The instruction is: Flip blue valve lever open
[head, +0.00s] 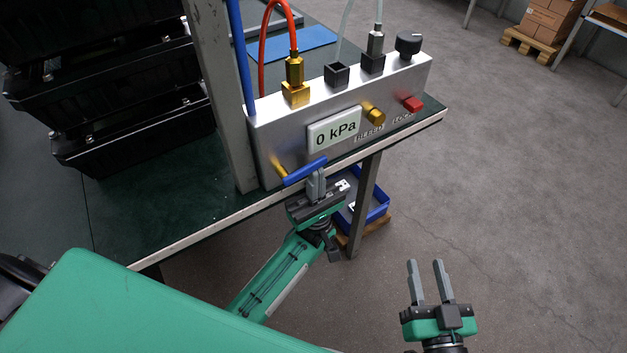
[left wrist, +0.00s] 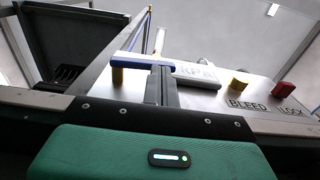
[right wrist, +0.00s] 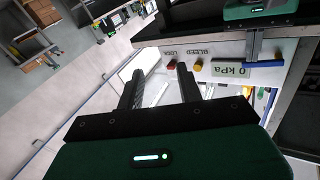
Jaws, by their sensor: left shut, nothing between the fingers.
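The blue valve lever (head: 300,173) sits on the front face of a silver control box (head: 275,150), at its lower left, on a brass stem (head: 280,170). It lies nearly along the face, its free end towards the display. In the left wrist view the lever (left wrist: 138,59) crosses just beyond my fingertips. My left gripper (head: 317,178) is shut and empty, its tips at the lever's free end; I cannot tell whether they touch. My right gripper (head: 427,265) is open and empty, low at the right, away from the box.
The box carries a "0 kPa" display (head: 334,130), a yellow BLEED knob (head: 374,115), a red LOCK button (head: 413,104) and hose fittings on top. A grey post (head: 222,95) stands at its left. Black cases (head: 130,130) are stacked further left.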

